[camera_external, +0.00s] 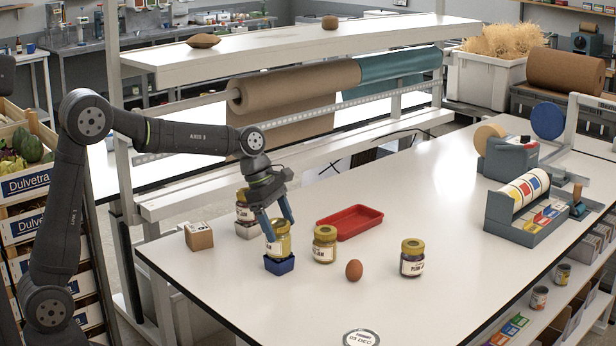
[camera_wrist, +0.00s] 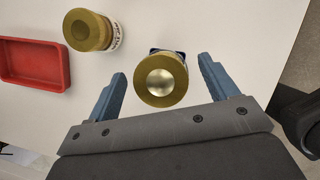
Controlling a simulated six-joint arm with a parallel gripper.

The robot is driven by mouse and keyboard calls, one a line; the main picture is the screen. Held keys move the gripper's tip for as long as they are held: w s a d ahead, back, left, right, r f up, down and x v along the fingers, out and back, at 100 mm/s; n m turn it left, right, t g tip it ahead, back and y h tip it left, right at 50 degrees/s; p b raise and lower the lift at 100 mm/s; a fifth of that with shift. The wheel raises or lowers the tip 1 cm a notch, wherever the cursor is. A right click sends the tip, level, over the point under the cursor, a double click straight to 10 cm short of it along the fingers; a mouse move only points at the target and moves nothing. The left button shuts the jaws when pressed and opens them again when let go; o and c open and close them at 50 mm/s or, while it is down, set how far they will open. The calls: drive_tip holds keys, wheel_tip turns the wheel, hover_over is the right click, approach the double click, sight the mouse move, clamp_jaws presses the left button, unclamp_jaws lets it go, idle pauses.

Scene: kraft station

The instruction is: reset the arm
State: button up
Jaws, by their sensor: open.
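My gripper (camera_external: 277,218) is at the left part of the white table, pointing down, its blue fingers open around a gold-lidded jar (camera_external: 279,240). The jar stands upright on a small blue block (camera_external: 279,265). In the wrist view my gripper (camera_wrist: 162,88) shows fingers apart, with the jar's gold lid (camera_wrist: 161,80) between them and gaps on both sides. A sliver of the blue block shows behind the lid.
Right of my gripper stand another jar (camera_external: 324,245), a brown egg (camera_external: 354,270) and a dark jar (camera_external: 412,258). A red tray (camera_external: 352,221) lies behind. A further jar (camera_external: 245,207) and a cardboard box (camera_external: 199,236) are to the left. The table's front middle is mostly clear.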

sight(279, 234)
wheel_tip(279, 234, down, 3)
drive_tip(key=shift+r, duration=0.1)
drive_tip(key=v, duration=1.1)
drive_tip(key=x, duration=1.1)
drive_tip(key=shift+a, duration=0.1)
wheel_tip(279, 234, up, 4)
drive_tip(key=shift+f, duration=0.25)
drive_tip(key=s+r, duration=0.7)
drive_tip(key=s, duration=0.4)
drive_tip(key=a+f+n+t, duration=0.2)
drive_tip(key=a+f+n, duration=0.25)
drive_tip(key=a, duration=1.05)
drive_tip(key=shift+m+g, duration=0.25)
drive_tip(key=shift+g, duration=0.05)
drive_tip(key=w+f, duration=0.2)
drive_tip(key=w, duration=0.1)
drive_tip(key=w+a+f, duration=0.1)
drive_tip(key=w+f, duration=0.1)
drive_tip(key=w, duration=0.1)
drive_tip(key=w+f, duration=0.2)
drive_tip(key=w, duration=0.2)
drive_tip(key=shift+a+f, duration=0.25)
drive_tip(key=shift+f, duration=0.1)
